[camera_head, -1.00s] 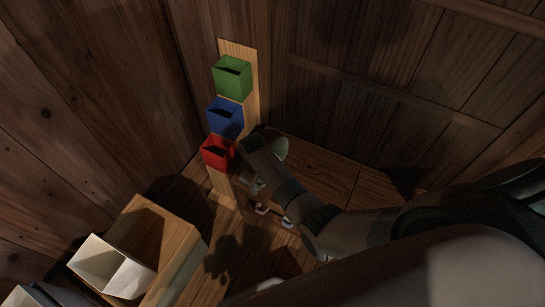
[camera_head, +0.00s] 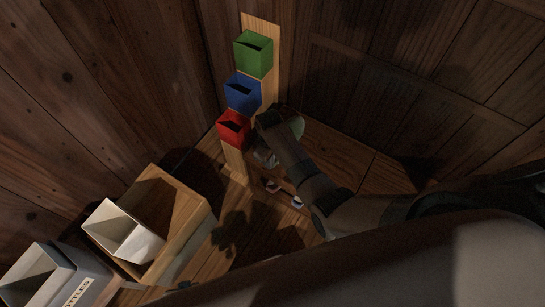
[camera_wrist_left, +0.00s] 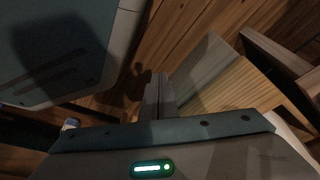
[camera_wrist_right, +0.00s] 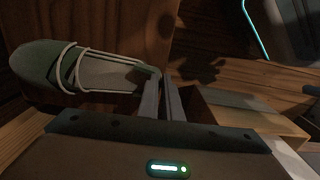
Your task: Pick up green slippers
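A green slipper (camera_wrist_right: 38,72) with pale cords and a grey insole fills the left of the right wrist view. Its heel end reaches the fingertips of my right gripper (camera_wrist_right: 161,88), which look closed on that edge with a thin gap between them. In the head view the slipper shows as a pale green patch (camera_head: 297,126) beside the right gripper (camera_head: 264,120), right of the red box. My left gripper (camera_wrist_left: 159,90) has its fingers together, with nothing seen between them. A second green slipper cannot be made out.
Green (camera_head: 252,55), blue (camera_head: 242,94) and red (camera_head: 233,130) boxes hang on a wooden post in the corner. Small pale footwear (camera_head: 272,186) lies below. A wooden box (camera_head: 188,239), a white bin (camera_head: 118,235) and a grey labelled bin (camera_head: 85,272) stand lower left.

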